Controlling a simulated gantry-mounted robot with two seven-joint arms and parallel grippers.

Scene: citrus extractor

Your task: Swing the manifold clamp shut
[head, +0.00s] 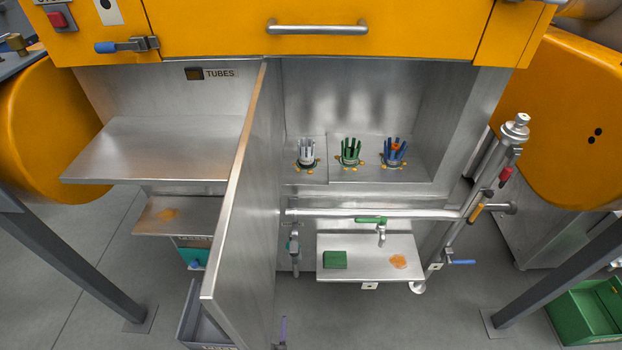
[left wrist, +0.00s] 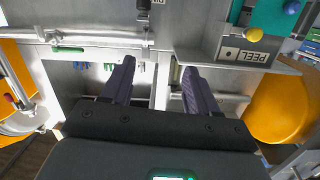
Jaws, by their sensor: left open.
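A horizontal steel manifold pipe (head: 400,213) runs below the cups in the head view. A small grey clamp-like fitting (head: 294,246) hangs at its left end, just right of the open door; I cannot tell for certain that it is the manifold clamp or how far it is swung. A similar dark fitting (left wrist: 143,16) shows at the top of the left wrist view. My left gripper (left wrist: 158,66) is open and empty, its two dark purple fingers apart from the pipe. A slim purple piece at the head view's bottom edge may be its fingertip. My right gripper is not in view.
An open steel door (head: 240,200) stands out towards me. A lower shelf (head: 370,243) holds a green block (head: 335,259). An upright pipe (head: 470,210) with coloured handles stands right. A PEEL-labelled box (left wrist: 243,57) is close on the right in the left wrist view.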

